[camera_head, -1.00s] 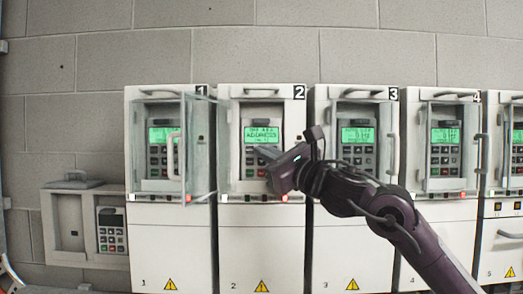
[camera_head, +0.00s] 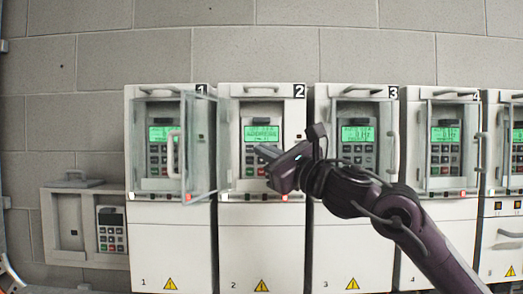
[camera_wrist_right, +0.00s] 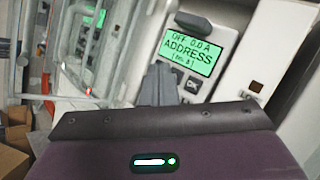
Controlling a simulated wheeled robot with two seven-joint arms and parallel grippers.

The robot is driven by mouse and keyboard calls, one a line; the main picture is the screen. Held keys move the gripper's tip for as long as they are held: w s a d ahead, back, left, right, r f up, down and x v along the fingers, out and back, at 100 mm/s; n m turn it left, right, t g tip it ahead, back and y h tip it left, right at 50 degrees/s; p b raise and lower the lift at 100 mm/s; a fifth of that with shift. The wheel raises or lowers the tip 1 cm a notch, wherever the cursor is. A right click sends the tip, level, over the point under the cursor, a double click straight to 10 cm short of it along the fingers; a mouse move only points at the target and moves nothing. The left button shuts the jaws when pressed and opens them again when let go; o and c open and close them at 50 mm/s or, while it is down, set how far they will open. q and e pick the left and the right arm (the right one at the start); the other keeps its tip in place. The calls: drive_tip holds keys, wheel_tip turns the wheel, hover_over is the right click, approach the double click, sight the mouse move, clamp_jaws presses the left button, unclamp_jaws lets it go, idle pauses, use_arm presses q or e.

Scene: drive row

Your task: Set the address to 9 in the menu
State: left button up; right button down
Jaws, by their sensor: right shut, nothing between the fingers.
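Drive 2 (camera_head: 262,240) is a white cabinet with a keypad and a lit green display (camera_head: 261,134). In the right wrist view the display (camera_wrist_right: 189,52) reads "OFF 0.0 A ADDRESS", with a small bracketed line below that looks like "No. 8". A glass door (camera_head: 199,150) stands swung out at the left of drive 2, overlapping drive 1. My right gripper (camera_head: 259,150) is shut and empty, its tips in front of the keypad just below the display. In the wrist view its fingertips (camera_wrist_right: 160,72) hide part of the keys; an OK key (camera_wrist_right: 193,84) shows beside them. I cannot tell whether they touch a key.
Drive 1 (camera_head: 165,240) stands left, drive 3 (camera_head: 350,240) and drive 4 (camera_head: 440,187) right, with similar green displays. The open glass door is close to the left of my gripper.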

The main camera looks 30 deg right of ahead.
drive_tip(key=shift+w+d, duration=0.1)
drive_tip(key=shift+w, duration=0.1)
drive_tip(key=shift+w+d, duration=0.15)
drive_tip(key=shift+w, duration=0.05)
drive_tip(key=shift+w+d+p, duration=0.2)
drive_tip(key=shift+w+p, duration=0.1)
drive_tip(key=shift+p, duration=0.05)
idle(0.8)
idle(0.4)
drive_tip(key=shift+s+a, duration=0.45)
drive_tip(key=shift+s, duration=0.25)
drive_tip(key=shift+b, duration=0.3)
drive_tip(key=shift+s+d+b, duration=0.35)
drive_tip(key=shift+d, duration=0.25)
drive_tip(key=shift+s+d+b, duration=0.3)
drive_tip(key=shift+d+b, duration=0.05)
drive_tip(key=shift+d, duration=0.2)
